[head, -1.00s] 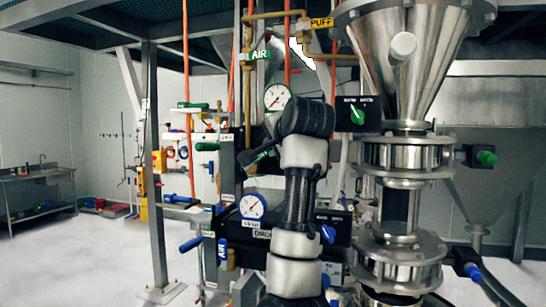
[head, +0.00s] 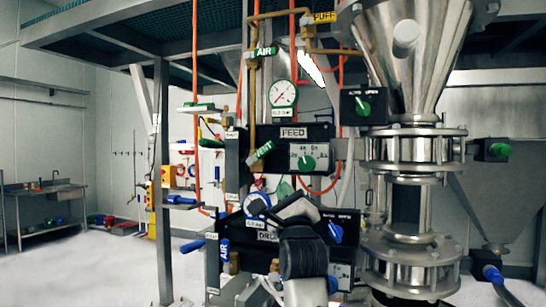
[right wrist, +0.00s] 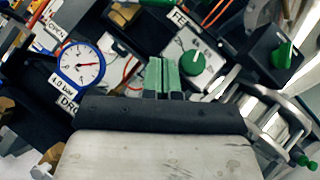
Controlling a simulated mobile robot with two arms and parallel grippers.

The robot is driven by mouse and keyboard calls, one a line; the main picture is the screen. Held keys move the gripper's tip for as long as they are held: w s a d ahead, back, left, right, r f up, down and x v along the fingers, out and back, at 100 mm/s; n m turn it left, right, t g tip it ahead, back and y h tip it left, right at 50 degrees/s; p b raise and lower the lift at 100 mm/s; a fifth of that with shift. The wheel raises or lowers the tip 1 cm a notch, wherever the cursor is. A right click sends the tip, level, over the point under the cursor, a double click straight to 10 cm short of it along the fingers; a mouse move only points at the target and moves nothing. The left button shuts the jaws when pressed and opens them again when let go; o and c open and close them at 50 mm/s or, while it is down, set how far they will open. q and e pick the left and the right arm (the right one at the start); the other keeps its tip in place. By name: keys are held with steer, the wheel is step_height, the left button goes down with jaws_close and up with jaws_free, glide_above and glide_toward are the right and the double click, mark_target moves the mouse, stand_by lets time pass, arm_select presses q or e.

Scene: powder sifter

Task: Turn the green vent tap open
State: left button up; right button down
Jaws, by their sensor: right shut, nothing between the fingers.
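Several green handles show, and I cannot read which one is marked vent. A green lever (head: 210,143) sticks out left of the FEED panel (head: 320,131). A green handle (head: 498,150) sits at the right on a black box beside the sifter column. My right gripper (head: 285,190) is just below the FEED panel, apart from these handles. Its green fingers (right wrist: 163,75) are shut and empty in the right wrist view. My left gripper is not in view.
A green knob (head: 307,163) is on the FEED panel; another (head: 364,108) is on a box above right. My right wrist partly hides the lower DROP panel and its blue-rimmed gauge (right wrist: 81,63). The steel sifter column (head: 415,150) stands right. Orange hoses hang nearby.

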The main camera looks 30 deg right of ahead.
mark_target(259, 154)
steer(key=w+r+p, duration=0.5)
steer(key=w+r, duration=0.1)
steer(key=shift+r, duration=0.4)
steer(key=shift+w+f, duration=0.1)
steer(key=shift+w, duration=0.05)
